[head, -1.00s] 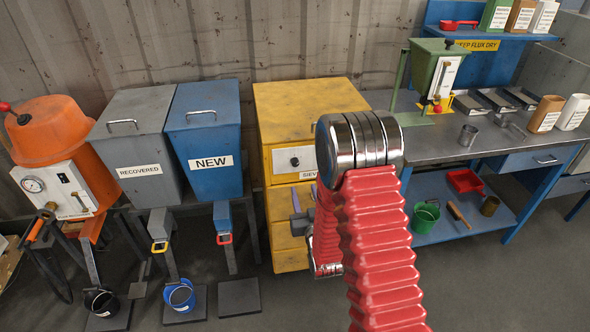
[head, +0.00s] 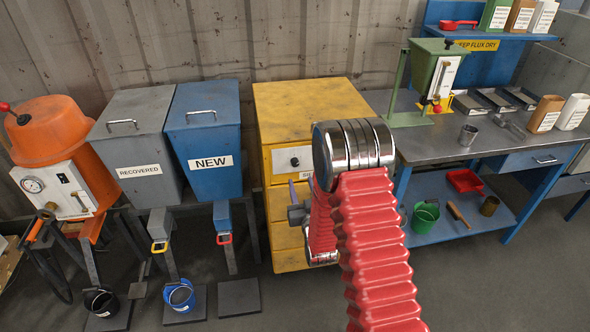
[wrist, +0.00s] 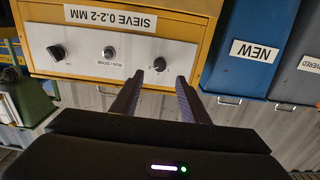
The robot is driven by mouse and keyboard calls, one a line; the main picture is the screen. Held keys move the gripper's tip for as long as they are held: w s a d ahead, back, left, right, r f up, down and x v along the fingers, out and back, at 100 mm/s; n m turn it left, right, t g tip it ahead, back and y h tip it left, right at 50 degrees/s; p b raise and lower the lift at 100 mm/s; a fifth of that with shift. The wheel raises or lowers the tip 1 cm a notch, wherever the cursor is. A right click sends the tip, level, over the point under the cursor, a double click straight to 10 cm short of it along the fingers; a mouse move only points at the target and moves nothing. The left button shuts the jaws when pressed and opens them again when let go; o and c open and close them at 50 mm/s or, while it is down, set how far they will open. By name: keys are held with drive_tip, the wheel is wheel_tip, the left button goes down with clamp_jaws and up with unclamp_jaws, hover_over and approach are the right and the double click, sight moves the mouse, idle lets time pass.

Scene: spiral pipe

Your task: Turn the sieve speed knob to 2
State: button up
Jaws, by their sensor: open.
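The yellow sieve cabinet (head: 310,105) stands in the middle of the head view. On its white panel is a dark round knob (head: 294,162). Dial numbers are too small to read. My gripper (wrist: 158,82) is open and empty; its two fingers point toward the right-hand knob, which shows between their tips, apparently without contact. In the head view my arm hides the panel's right part.
The blue NEW bin (head: 205,140) and grey RECOVERED bin (head: 140,140) stand left of the cabinet. An orange machine (head: 45,150) is at far left. A steel-topped workbench (head: 430,145) with a green hopper (head: 432,70) stands at right. Open floor lies in front.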

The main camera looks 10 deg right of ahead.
sight(295, 165)
drive_tip(key=w, duration=0.9)
drive_tip(key=shift+c, duration=0.3)
drive_tip(key=c, duration=0.9)
drive_tip(key=shift+a, duration=0.25)
clamp_jaws()
drive_tip(key=shift+d, duration=0.15)
